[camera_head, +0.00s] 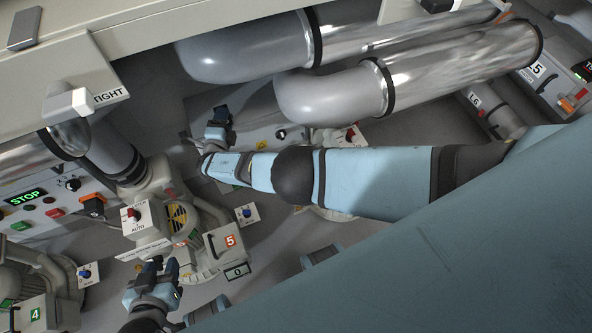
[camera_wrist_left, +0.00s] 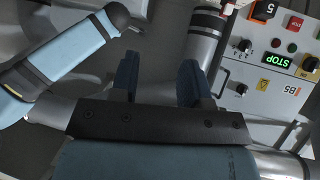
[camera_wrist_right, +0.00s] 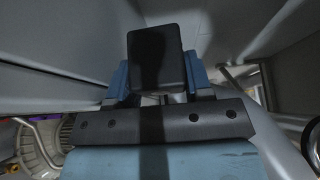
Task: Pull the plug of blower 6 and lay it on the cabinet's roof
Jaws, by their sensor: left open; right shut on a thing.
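My right gripper (camera_head: 214,135) is shut on a dark, block-shaped plug (camera_head: 222,115). In the right wrist view the plug (camera_wrist_right: 160,58) stands between the two fingers. In the head view the plug is in front of or over a grey cabinet surface (camera_head: 258,112); I cannot tell whether it touches it. My right arm hides much of that cabinet and the blower behind it, and I can read no number 6. My left gripper (camera_head: 158,272) is open and empty, below the blower marked 5 (camera_head: 222,243); its open fingers show in the left wrist view (camera_wrist_left: 161,82).
Blower 5's cabinet (camera_head: 45,225) shows a green STOP display and an orange-and-black plug (camera_head: 93,205). Large metal pipes (camera_head: 420,85) cross the upper right. A pale ledge (camera_head: 150,35) runs along the top left. Blower 4 (camera_head: 36,314) is at the lower left.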

